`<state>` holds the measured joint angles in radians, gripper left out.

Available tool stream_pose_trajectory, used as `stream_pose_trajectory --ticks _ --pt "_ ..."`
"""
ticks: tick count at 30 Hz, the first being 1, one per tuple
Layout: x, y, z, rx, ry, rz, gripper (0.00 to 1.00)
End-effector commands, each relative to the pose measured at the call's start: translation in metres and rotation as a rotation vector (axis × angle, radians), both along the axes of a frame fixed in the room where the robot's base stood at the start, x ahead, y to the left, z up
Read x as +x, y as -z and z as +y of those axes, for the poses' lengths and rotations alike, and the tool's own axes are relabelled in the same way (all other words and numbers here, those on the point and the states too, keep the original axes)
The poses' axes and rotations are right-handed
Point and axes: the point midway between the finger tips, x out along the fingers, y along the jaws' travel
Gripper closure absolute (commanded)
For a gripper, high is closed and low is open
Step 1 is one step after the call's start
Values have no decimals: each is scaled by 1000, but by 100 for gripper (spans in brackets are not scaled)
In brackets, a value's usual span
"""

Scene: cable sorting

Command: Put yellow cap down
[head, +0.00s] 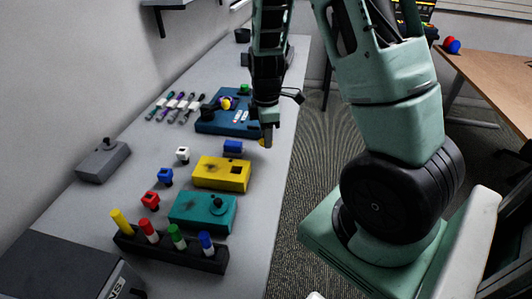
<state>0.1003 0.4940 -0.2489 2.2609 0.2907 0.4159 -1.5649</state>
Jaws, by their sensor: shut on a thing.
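My gripper (268,132) points down near the right edge of the grey table, right of the blue box. It is shut on a small yellow cap (265,142), which shows only partly at the fingertips. The cap looks raised above the table edge, but its exact height is hard to tell. A yellow box (209,171) with a dark square opening lies on the table to the left and nearer. Nothing is seen in that opening.
A teal box (190,210) with a dark knob and a black rack (170,252) of coloured markers stand nearer. Small white (183,153), blue (165,176) and red (150,200) pieces stand left. A blue box (215,123) lies behind. A grey box (104,160) sits by the wall.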

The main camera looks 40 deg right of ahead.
Motion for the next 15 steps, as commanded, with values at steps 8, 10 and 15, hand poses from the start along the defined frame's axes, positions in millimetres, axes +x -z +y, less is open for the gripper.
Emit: stream_pose_trajectory --ticks 8,10,15 --pt "-1 32 0 0 1 4 86" --pt "-1 43 0 0 1 4 86" --pt "0 57 0 0 0 0 86"
